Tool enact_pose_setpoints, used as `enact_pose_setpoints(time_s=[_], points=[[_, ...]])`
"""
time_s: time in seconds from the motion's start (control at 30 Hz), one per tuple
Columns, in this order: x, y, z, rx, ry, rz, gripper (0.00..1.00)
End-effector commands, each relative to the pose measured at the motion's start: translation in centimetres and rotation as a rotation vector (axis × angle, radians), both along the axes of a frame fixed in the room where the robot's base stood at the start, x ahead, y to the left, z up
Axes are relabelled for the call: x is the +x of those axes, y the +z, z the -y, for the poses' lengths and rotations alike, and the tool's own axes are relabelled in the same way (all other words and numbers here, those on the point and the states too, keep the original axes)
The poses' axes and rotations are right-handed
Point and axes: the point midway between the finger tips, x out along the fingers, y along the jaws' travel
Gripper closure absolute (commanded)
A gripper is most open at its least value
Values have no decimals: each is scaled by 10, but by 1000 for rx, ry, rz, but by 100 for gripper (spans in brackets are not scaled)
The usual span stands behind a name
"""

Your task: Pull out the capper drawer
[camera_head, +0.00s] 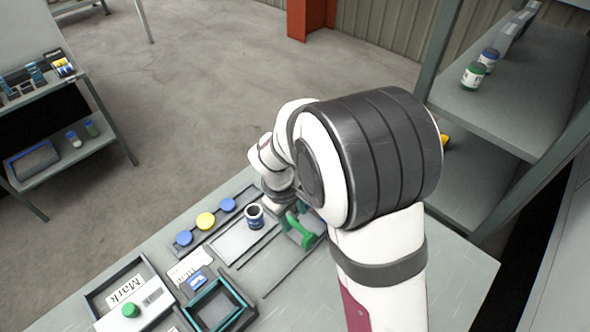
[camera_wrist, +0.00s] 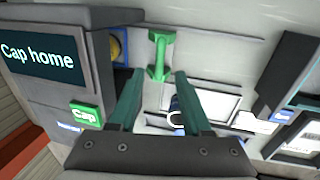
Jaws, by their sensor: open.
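A green handle (camera_wrist: 160,55), a bar with wider ends, shows at top centre in the wrist view, next to the grey machine (camera_wrist: 60,18) with the "Cap home" screen (camera_wrist: 42,58). My gripper (camera_wrist: 160,76) is open, its two teal fingers pointing toward the handle, one to each side of its lower end. Nothing is held, and I cannot tell the height gap. In the head view the green handle (camera_head: 300,231) lies on the bench just beside my arm. My arm hides most of the machine there. How far the drawer stands out is unclear.
A jar (camera_head: 254,215) stands near the handle. A rack with blue and yellow caps (camera_head: 206,221) is behind it. A "Mark" tray (camera_head: 103,290) and a teal-edged frame (camera_head: 243,292) lie at front left. A green "Cap" button (camera_wrist: 86,114) is on the machine.

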Motion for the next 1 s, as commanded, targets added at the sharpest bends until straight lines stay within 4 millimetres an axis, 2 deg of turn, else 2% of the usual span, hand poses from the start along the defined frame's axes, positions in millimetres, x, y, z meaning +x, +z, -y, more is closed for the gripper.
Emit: enact_pose_setpoints(time_s=[0.1, 0.2, 0.57, 0.83, 1.0], points=[[3, -25, 4, -1, -1, -3, 52], [5, -37, 6, 0, -2, -2, 52], [6, -43, 6, 1, -2, 1, 52], [6, -43, 6, 1, -3, 1, 100], [6, -43, 6, 1, -3, 1, 100]])
